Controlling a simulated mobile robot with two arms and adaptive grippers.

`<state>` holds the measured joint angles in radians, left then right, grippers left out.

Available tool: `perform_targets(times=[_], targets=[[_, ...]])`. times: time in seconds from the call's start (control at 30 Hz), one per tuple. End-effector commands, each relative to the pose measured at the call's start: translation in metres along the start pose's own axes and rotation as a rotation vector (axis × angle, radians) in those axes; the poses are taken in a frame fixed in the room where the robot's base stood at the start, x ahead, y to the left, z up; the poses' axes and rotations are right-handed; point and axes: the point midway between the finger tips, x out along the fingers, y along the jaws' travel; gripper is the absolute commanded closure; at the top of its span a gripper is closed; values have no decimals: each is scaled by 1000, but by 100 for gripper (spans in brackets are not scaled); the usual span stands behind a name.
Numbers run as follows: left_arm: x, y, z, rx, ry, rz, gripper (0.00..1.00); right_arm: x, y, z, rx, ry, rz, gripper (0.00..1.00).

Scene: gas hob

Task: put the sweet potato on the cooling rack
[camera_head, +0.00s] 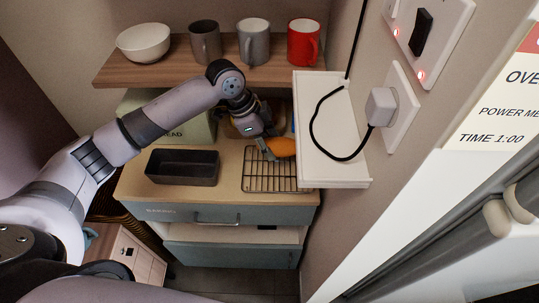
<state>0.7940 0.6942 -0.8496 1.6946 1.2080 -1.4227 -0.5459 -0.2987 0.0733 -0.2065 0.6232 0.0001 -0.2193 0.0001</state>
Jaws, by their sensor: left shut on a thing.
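The orange sweet potato (282,147) is at my left gripper (265,150), which is shut on it. The gripper and sweet potato are over the back part of the black wire cooling rack (270,183). I cannot tell whether the sweet potato touches the rack. The rack lies on the wooden counter top, right of the dark loaf tin. My left arm comes in from the left and covers part of the counter's back. My right gripper is not in view.
The dark loaf tin (182,167) stands left of the rack. A green bread bin (170,118) is behind it. A white ledge (325,135) with a black cable borders the rack's right side. A shelf above holds a white bowl (144,42) and mugs, including a red mug (303,42).

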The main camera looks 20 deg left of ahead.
Motion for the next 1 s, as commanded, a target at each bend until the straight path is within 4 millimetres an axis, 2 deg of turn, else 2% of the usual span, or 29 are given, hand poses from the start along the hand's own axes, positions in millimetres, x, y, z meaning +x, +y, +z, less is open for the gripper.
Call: perform_targets(times=[0.1, 0.2, 0.5, 0.8, 0.93, 0.97, 1.0], targets=[[15, 0, 6, -1, 0, 0, 100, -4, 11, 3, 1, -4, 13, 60], [21, 0, 8, 0, 2, -1, 100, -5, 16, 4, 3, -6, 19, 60], [57, 1, 24, -1, 1, 0, 100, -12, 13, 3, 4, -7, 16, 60], [61, 0, 25, 1, 1, -2, 100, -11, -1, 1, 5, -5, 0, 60], [64, 1, 27, 1, 1, -2, 100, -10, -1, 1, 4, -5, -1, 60], [64, 1, 27, 1, 0, -2, 55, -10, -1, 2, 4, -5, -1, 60], [64, 1, 27, 1, 0, -2, 52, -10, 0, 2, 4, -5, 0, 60]])
